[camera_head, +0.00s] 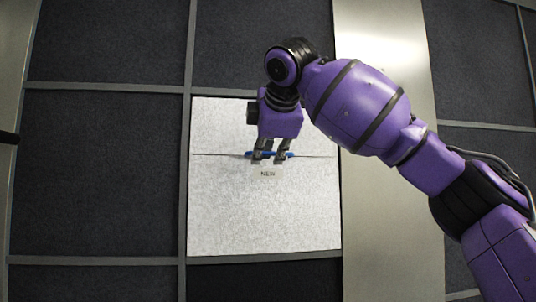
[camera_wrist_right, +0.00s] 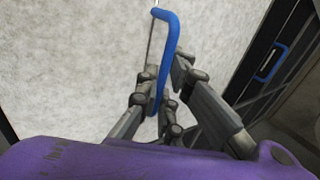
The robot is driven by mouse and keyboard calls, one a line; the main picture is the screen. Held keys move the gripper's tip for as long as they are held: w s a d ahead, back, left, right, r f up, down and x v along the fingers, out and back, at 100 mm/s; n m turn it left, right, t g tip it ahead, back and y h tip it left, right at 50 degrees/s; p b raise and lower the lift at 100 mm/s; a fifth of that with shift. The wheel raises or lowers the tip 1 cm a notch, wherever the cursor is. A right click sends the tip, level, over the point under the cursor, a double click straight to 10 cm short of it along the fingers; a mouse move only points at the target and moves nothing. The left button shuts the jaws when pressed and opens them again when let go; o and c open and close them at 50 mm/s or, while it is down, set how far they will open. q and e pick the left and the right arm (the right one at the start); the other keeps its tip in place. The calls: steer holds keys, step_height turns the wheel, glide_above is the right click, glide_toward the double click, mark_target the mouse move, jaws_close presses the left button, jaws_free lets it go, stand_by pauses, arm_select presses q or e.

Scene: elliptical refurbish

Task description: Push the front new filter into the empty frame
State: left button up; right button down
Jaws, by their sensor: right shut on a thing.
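A white, speckled filter (camera_head: 262,215) with a "NEW" label and a blue handle (camera_head: 284,154) fills one opening of the grid of metal bars in the head view. Its edges lie close along the bars around it. I cannot tell how deep it sits. My right gripper (camera_head: 270,159) is shut on the blue handle, near the filter's middle, just above the label. In the right wrist view the blue handle (camera_wrist_right: 166,55) runs between the fingers of my right gripper (camera_wrist_right: 167,97), with the white filter face behind. My left gripper is not in view.
Dark grey filter panels (camera_head: 95,170) fill the other openings of the grid. A wide bare metal strip (camera_head: 385,220) runs beside the white filter on the right. In the right wrist view another blue handle (camera_wrist_right: 270,62) sits on a dark panel at the right.

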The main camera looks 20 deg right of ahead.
steer(key=shift+w, duration=0.3)
steer(key=shift+r, duration=0.1)
steer(key=c, duration=1.8)
jaws_free()
steer(key=shift+c, duration=0.2)
steer(key=o, duration=1.8)
steer(key=shift+o, duration=0.2)
